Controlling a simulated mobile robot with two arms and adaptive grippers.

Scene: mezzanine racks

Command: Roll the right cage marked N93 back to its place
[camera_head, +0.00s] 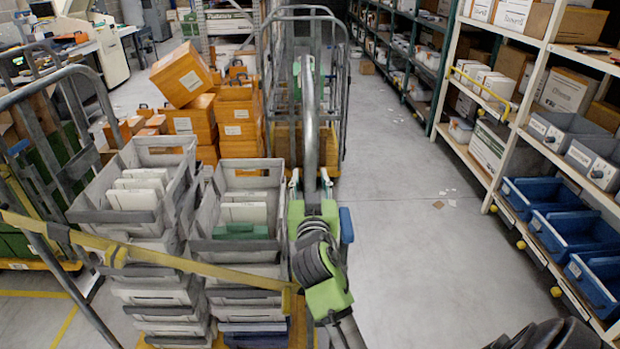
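A roll cage (311,125) of grey tube stands right in front of me, loaded with stacks of grey crates (247,246) on an orange base. Its thick upright tube rises at the middle of the view. My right gripper (311,185), green and black, has its fingers on both sides of this tube and looks shut on it. A yellow strap (190,266) runs across the front of the crates. I can read no N93 mark. My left gripper is not in view.
A cage frame (92,85) stands at left. Behind, another cage (345,75) stands near stacked orange crates (181,75). At right, a rack (481,90) holds boxes and blue bins (545,196). The grey aisle floor (415,250) between is clear except for scraps of paper.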

